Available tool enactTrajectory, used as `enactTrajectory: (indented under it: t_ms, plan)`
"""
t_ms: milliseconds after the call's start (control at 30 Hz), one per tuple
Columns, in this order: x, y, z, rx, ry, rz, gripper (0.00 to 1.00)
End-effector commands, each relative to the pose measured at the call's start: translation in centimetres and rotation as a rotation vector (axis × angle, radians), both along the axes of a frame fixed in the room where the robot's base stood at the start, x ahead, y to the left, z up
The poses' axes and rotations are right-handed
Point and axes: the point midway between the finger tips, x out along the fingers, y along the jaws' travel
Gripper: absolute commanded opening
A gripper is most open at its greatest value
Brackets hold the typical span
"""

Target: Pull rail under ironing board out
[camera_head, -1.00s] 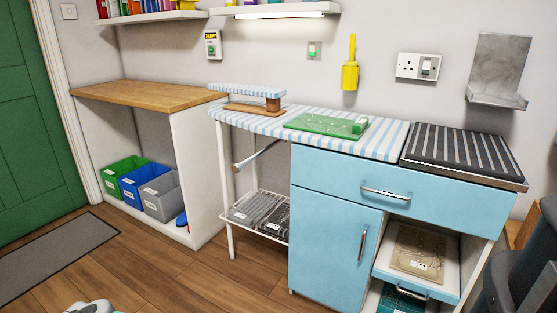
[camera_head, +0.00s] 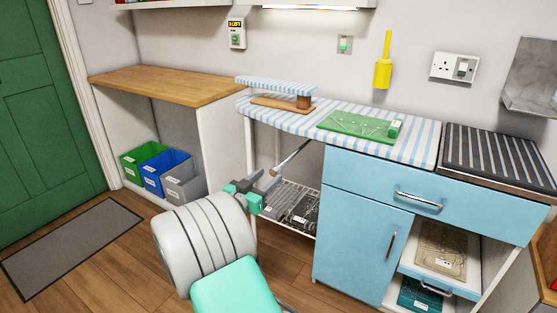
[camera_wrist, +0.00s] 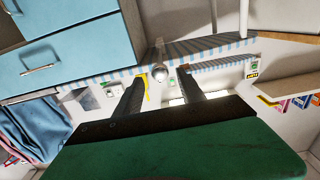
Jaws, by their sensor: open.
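The ironing board (camera_head: 425,140) has a blue-and-white striped cover and joins the blue cabinet. Its rail (camera_head: 291,159) is a thin metal rod slanting out beneath the board. In the wrist view the rail's rounded end (camera_wrist: 160,73) faces the camera, below the striped board edge. My gripper (camera_head: 267,180) is close to the rail's near end, in front of the board's legs. In the wrist view my gripper (camera_wrist: 160,86) has its two dark fingers apart, with the rail end appearing between them. I cannot tell whether it lies within their depth.
A wire shelf (camera_head: 310,235) with dark items sits under the board. The blue cabinet (camera_head: 360,230) stands to the right, with a handled door and drawer. Green, blue and grey bins (camera_head: 184,186) stand under the wooden counter (camera_head: 165,88). Floor is open around the grey mat (camera_head: 70,245).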

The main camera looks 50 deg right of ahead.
Motion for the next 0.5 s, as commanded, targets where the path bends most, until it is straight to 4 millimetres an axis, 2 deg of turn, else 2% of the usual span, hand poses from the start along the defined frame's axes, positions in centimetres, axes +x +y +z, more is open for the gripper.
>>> enactTrajectory:
  t_ms: [300, 500]
  plan:
    - [0.5, -5.6, -0.2, 0.000, -0.002, -0.001, 0.47]
    - [0.8, -7.1, -0.1, 0.000, 0.000, 0.003, 0.47]
